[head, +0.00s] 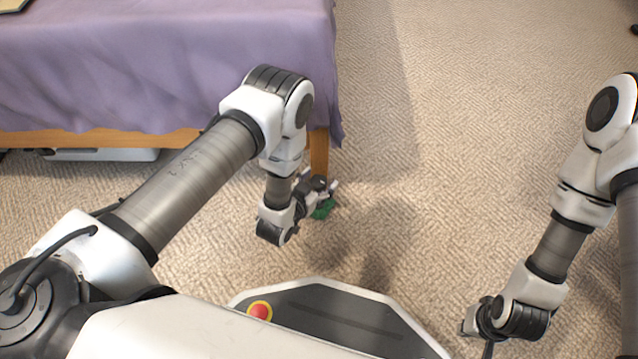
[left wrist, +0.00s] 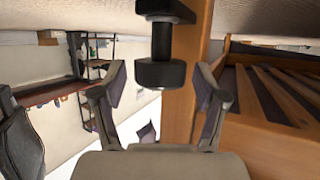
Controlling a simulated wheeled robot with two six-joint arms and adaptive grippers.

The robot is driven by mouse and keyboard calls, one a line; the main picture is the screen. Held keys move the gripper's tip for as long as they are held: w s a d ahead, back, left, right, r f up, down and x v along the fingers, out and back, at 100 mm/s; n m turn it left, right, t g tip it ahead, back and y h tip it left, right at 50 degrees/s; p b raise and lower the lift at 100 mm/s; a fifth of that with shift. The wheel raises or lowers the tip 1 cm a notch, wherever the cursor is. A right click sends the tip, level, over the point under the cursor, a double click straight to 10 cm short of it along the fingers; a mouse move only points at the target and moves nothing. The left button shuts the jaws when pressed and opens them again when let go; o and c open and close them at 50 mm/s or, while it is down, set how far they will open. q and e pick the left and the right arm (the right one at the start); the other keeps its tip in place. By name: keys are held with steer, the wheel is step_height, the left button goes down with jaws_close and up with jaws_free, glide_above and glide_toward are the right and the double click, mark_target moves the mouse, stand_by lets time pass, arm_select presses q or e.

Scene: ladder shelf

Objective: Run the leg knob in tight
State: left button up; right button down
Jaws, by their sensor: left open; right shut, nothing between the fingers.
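The black knob (left wrist: 161,73), round with a wider disc end, sits on a dark stem beside the wooden leg (left wrist: 205,45) in the left wrist view. A broader black piece (left wrist: 165,10) is at the stem's other end. My left gripper (left wrist: 162,88) is open, with one finger on each side of the knob and gaps showing. In the head view my left gripper (head: 329,192) is low by the bed leg (head: 318,152); the knob cannot be made out there. My right gripper (head: 468,322), only partly visible, is shut and empty at the lower right, away from the leg.
A purple cover (head: 160,60) hangs over the bed. A small green thing (head: 323,209) shows by my left gripper. A pale box (head: 105,155) lies under the bed. The carpet (head: 450,130) to the right is clear. Slats (left wrist: 270,95) show beside the leg.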

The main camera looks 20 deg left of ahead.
arm_select(q)
steer(key=shift+w, duration=0.1)
steer(key=c, duration=1.1)
steer(key=shift+c, duration=0.2)
steer(key=m+h+p, duration=0.1)
steer(key=m+h, duration=0.1)
steer(key=h, duration=0.1)
steer(key=shift+a+r+m+g, duration=0.1)
steer(key=shift+m+g, duration=0.3)
steer(key=m+g+h, duration=0.1)
steer(key=m+h, duration=0.1)
steer(key=shift+m+g+h+p, duration=0.4)
steer(key=shift+m+g+h, duration=1)
steer(key=shift+m+g, duration=0.2)
steer(key=shift+m+g+h+b, duration=0.55)
steer(key=shift+m+g+h, duration=0.15)
steer(key=shift+m+g, duration=0.6)
